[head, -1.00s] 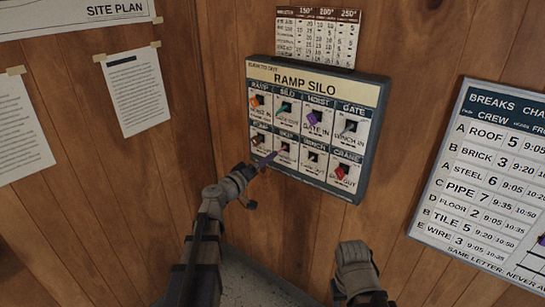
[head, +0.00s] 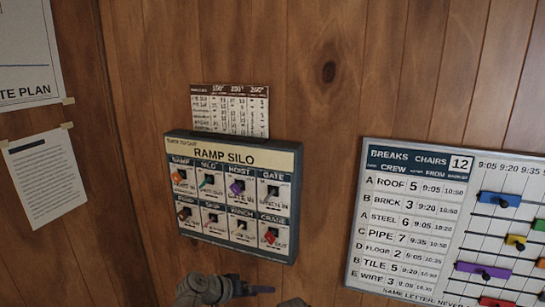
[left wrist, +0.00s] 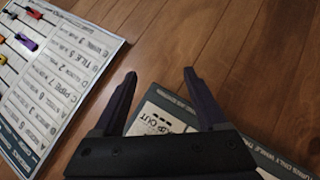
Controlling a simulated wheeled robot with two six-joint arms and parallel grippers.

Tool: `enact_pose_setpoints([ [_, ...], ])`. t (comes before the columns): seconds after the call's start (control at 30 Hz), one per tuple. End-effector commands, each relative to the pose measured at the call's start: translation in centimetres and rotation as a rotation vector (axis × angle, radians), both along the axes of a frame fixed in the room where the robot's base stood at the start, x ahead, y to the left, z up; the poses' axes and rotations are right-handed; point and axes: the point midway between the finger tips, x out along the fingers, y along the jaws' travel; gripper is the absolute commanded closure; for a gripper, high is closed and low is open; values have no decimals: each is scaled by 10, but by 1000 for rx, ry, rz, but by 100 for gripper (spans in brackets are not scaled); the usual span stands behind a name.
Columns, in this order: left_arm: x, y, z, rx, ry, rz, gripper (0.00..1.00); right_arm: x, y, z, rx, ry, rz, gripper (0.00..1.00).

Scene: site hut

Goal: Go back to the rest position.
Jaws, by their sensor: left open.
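My left gripper (head: 250,291) is at the bottom of the head view, below the RAMP SILO switch panel (head: 240,150) and apart from it. In the left wrist view its two dark fingers (left wrist: 160,100) are spread with nothing between them. Part of the panel (left wrist: 270,155) shows beyond and beside the fingers. The panel carries two rows of coloured switches on the wood wall. Only a small grey piece of my right arm shows at the bottom edge; its fingers are out of view.
A breaks board (head: 410,215) with coloured sliders hangs at the right; it also shows in the left wrist view (left wrist: 65,85). A small chart (head: 230,108) sits above the panel. Papers (head: 45,175) hang at the left. The wall between panel and board is bare.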

Motion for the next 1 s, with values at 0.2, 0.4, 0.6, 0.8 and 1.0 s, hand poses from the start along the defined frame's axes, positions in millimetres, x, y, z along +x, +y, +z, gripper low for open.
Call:
enact_pose_setpoints([
  [0.2,-106,-31,-50,424,314,-199,25,0,0,23,0,0,0,50],
  [0.4,-162,-8,-60,756,480,-204,25,0,0,33,0,0,0,50],
  [0.6,-180,8,-56,906,535,-170,25,0,0,36,0,0,0,50],
  [0.8,-181,11,-56,922,541,-163,25,0,0,36,0,0,0,50],
  [1.0,-181,11,-56,921,539,-164,25,0,0,36,0,0,0,50],
])
